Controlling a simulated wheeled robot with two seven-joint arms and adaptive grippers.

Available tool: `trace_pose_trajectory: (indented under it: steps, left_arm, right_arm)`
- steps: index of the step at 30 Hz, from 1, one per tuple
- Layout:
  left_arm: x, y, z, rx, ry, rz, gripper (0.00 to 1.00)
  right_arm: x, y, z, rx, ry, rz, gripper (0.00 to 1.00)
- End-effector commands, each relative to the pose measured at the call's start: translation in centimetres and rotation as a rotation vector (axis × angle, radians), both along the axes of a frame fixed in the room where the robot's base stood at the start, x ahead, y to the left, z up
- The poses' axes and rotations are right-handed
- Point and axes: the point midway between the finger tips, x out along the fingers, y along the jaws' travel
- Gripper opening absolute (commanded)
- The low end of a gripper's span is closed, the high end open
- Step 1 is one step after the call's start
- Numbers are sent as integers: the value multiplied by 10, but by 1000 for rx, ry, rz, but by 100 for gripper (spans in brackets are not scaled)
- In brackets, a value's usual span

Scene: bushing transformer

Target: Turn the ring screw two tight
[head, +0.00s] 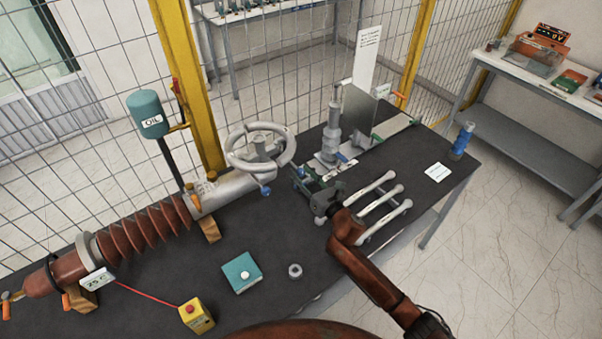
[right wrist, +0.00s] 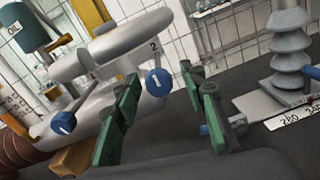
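A grey ring (head: 262,148) like a handwheel stands over the grey end of the bushing. It also shows in the right wrist view (right wrist: 125,45). A blue round screw head marked 1 (right wrist: 158,82) is at the ring's near side. A small "2" label (right wrist: 155,47) shows behind it; a screw at that label is not clearly visible. Another blue knob (right wrist: 62,123) sits lower left, its mark unreadable. My right gripper (head: 303,178) is to the right of the ring, apart from it. Its green-padded fingers (right wrist: 160,75) are open and empty. My left gripper is not in view.
A grey ribbed insulator (head: 331,138) stands behind my right gripper. Grey rods (head: 378,205) lie close beside my right arm. A teal box (head: 242,272), a metal nut (head: 295,271) and a yellow button box (head: 196,315) are nearer. A wire fence (head: 100,130) stands behind the table.

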Motion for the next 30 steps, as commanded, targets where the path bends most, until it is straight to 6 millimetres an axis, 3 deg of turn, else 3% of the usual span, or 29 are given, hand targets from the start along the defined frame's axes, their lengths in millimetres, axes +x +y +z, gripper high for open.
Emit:
trace_pose_trajectory:
  steps: [10,26,30]
  left_arm:
    - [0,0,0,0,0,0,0]
    - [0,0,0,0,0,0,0]
    - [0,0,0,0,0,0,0]
  right_arm:
    - [4,3,0,0,0,0,38]
    - [4,2,0,-1,1,0,2]
    - [4,2,0,0,2,-1,0]
